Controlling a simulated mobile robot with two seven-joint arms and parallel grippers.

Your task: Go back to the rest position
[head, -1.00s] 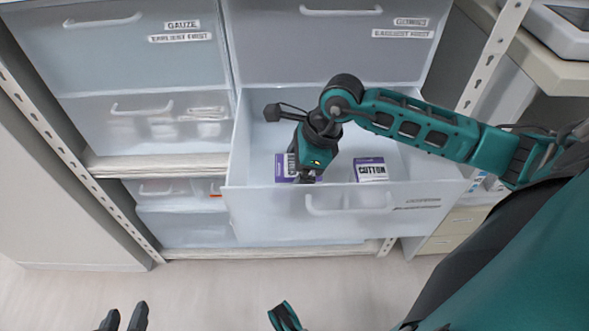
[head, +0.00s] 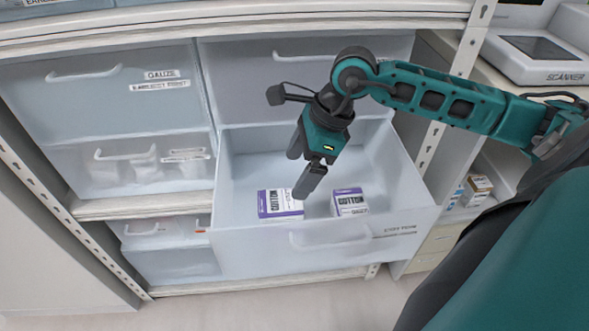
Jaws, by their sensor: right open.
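My right gripper (head: 301,168) is open and empty, above the open drawer (head: 250,240). Its fingers point down, apart from the boxes as far as I can tell. Two white and purple boxes marked COTTON lie inside the drawer. The left cotton box (head: 279,205) is just left of and below my fingertips in the picture. The right cotton box (head: 349,202) lies to the right of them. My left gripper is not in view.
A closed drawer marked GAUZE (head: 110,100) is at the left, with another bin (head: 150,165) below it. A scanner (head: 540,50) stands on the counter at top right. A small box (head: 478,188) sits on a shelf at right. The floor (head: 250,300) below is clear.

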